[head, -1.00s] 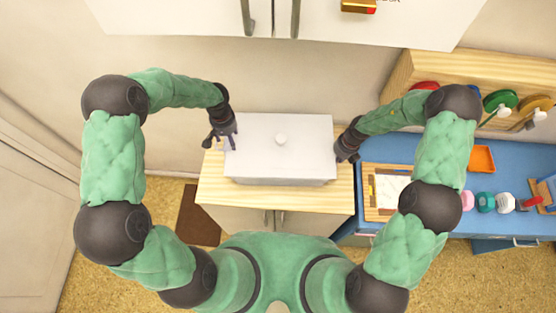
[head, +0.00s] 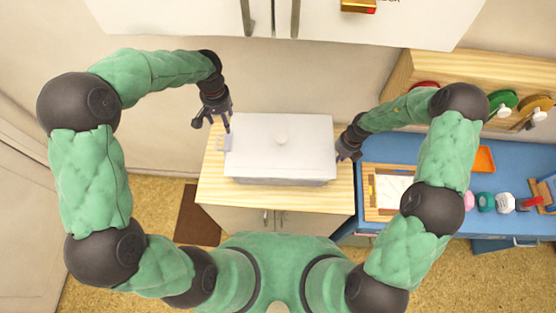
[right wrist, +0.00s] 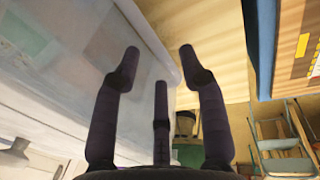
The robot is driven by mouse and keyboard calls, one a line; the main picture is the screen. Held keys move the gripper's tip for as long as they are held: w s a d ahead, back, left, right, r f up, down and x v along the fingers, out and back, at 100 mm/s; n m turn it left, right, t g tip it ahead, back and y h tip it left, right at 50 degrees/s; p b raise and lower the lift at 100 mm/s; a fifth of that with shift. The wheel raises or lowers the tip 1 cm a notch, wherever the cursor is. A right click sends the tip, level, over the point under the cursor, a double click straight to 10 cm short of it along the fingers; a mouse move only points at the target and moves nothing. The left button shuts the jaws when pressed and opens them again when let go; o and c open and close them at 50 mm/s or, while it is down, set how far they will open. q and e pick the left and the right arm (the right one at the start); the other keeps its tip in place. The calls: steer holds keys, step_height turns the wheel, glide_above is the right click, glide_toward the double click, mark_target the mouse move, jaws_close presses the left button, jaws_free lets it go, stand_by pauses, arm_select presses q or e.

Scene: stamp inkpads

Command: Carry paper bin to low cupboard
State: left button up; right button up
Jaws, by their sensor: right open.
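The paper bin (head: 281,160), a pale grey-white lidded box with a round knob, stands upright on the wooden top of the low cupboard (head: 210,190). A small handle (head: 223,143) shows on its left side. My left gripper (head: 213,124) is open, with fingers spread, above and beside the bin's far left corner. My right gripper (head: 346,152) is at the bin's right side. In the right wrist view its fingers (right wrist: 158,63) are apart and empty by the pale bin wall (right wrist: 65,75); the right handle is not clearly visible.
A blue counter (head: 395,155) adjoins on the right, with a wooden tray (head: 371,207), an orange dish (head: 484,159) and small coloured items. A white wall cabinet (head: 330,25) hangs above the back. A brown mat (head: 196,220) lies on the floor at left.

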step_height(320, 180, up, 10)
steer(key=d, duration=0.1)
steer(key=shift+d, duration=0.4)
stand_by(0.4)
